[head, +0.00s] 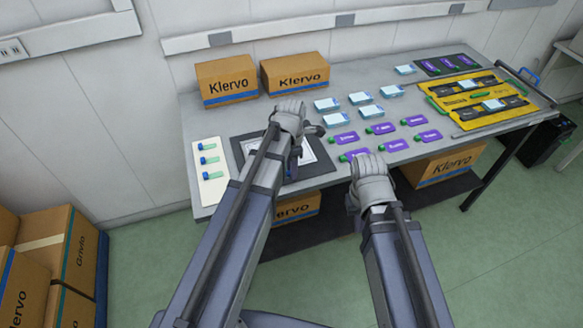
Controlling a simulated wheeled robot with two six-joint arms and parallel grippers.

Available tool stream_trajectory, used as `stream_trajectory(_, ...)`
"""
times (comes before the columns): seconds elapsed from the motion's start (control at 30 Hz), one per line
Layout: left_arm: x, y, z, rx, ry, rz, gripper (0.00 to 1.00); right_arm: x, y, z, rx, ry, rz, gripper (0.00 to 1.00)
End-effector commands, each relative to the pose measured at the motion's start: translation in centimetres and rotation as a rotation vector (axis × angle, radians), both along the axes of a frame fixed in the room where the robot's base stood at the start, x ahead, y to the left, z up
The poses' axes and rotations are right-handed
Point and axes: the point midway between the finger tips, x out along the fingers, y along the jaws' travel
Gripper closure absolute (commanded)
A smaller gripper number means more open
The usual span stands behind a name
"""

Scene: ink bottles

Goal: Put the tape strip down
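Green strips, probably the tape strips (210,160), lie in a column on a white card (214,190) at the table's left end. My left gripper (290,108) is over the dark mat (242,150) with a white sheet (318,160), right of the card. My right gripper (368,165) is at the table's front edge, close to a purple bottle with a green cap (350,156). Both grippers are seen from behind. Their fingertips are hidden, so I cannot see a tape strip in either or whether they are open.
Several purple bottles (382,128) lie mid-table, with white-and-blue boxes (360,98) behind them. A yellow tray (440,106) and a dark mat with purple bottles (468,61) are at the right. Two cartons (226,80) (295,72) stand at the back left.

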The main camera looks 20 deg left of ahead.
Motion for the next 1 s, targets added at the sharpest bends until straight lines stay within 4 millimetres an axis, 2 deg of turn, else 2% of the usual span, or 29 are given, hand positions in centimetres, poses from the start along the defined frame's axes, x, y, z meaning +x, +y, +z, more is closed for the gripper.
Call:
stream_trajectory(0.1,0.0,0.0,0.0,0.0,0.0,0.0,0.52,0.0,0.0,0.0,0.0,0.0,0.0,1.0)
stream_trajectory(0.37,0.0,0.0,0.1,0.0,0.0,0.0,0.52,0.0,0.0,0.1,0.0,0.0,0.0,1.0)
stream_trajectory(0.57,0.0,0.0,1.0,0.0,0.0,0.0,0.52,0.0,0.0,1.0,0.0,0.0,0.0,1.0)
stream_trajectory(0.77,0.0,0.0,3.2,0.0,0.0,0.0,0.52,0.0,0.0,3.2,0.0,0.0,0.0,1.0)
stream_trajectory(1.0,0.0,0.0,6.9,0.0,0.0,0.0,0.52,0.0,0.0,6.9,0.0,0.0,0.0,1.0)
